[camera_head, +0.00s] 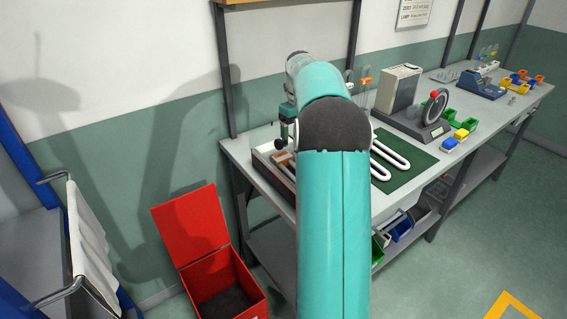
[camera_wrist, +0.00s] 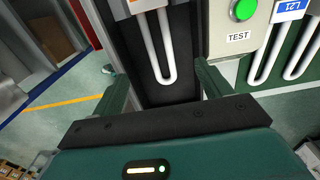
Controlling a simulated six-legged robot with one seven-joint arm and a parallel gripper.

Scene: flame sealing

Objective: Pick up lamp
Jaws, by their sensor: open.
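In the wrist view a white U-shaped lamp (camera_wrist: 170,60) lies over a dark panel, its bend toward my gripper (camera_wrist: 163,74). My gripper is open, with one finger to each side of the lamp's bend; I see no contact. Further U-shaped lamps (camera_wrist: 264,62) lie on a green mat at the right of the wrist view. In the head view white U-shaped lamps (camera_head: 391,152) lie on the green mat (camera_head: 409,177). There my gripper (camera_head: 285,135) is over the bench's left end, and my arm hides part of the bench.
A grey test box with a green button (camera_wrist: 243,9) and a TEST label stands close to the right finger. A red open bin (camera_head: 224,284) stands on the floor left of the bench (camera_head: 452,157). A grey instrument with a round dial (camera_head: 434,106) stands beyond the mat.

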